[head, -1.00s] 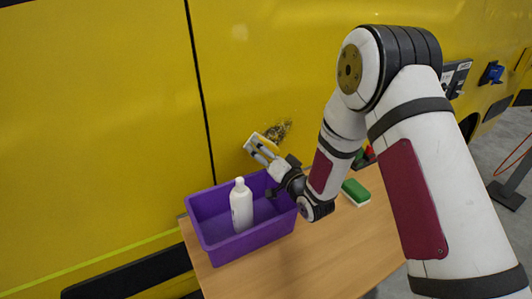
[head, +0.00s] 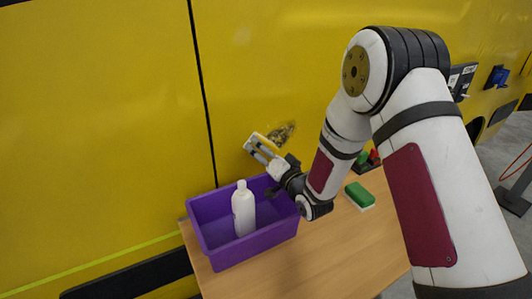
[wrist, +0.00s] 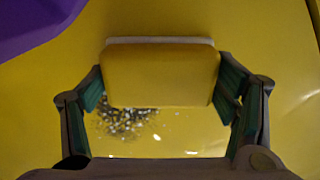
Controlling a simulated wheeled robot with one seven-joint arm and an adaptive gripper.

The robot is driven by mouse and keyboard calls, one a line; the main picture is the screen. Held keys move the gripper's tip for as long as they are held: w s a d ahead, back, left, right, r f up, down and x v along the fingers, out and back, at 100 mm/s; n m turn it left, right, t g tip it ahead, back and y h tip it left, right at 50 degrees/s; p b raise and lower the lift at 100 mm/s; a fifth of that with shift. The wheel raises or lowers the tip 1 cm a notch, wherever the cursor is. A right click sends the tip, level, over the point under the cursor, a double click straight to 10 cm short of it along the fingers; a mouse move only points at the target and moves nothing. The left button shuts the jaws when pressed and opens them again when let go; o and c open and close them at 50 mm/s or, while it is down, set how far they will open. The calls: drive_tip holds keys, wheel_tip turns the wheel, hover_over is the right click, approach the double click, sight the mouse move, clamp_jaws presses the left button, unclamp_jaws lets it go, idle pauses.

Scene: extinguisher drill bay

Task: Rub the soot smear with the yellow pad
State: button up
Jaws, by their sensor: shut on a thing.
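The soot smear (head: 281,134) is a dark speckled patch on the yellow vehicle side. In the wrist view the smear (wrist: 125,122) shows just beyond the pad's lower edge, left of centre, partly hidden by the pad. My gripper (head: 262,147) is shut on the yellow pad (wrist: 160,75), which has a pale backing and sits squarely between both fingers (wrist: 160,95). In the head view the gripper is at the smear's lower left, close to the panel. I cannot tell whether the pad touches the panel.
A purple bin (head: 250,251) holding a white bottle (head: 243,210) stands on the wooden table (head: 330,255), just below my gripper. A green and white sponge (head: 360,196) lies to the right. The table front is clear.

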sight(276, 148)
drive_tip(key=shift+w, duration=0.1)
drive_tip(key=shift+w+d+b, duration=0.25)
drive_tip(key=shift+w+d, duration=0.2)
drive_tip(key=shift+d, duration=0.3)
drive_tip(key=shift+w+d+b, duration=0.25)
drive_tip(key=shift+w+d, duration=0.2)
drive_tip(key=shift+d, duration=0.3)
drive_tip(key=shift+w+d+r+b, duration=0.1)
drive_tip(key=shift+w+d+b, duration=0.25)
drive_tip(key=shift+w+d, duration=0.3)
drive_tip(key=shift+w+d+b, duration=0.3)
drive_tip(key=shift+w+d, duration=0.15)
drive_tip(key=shift+d, duration=0.3)
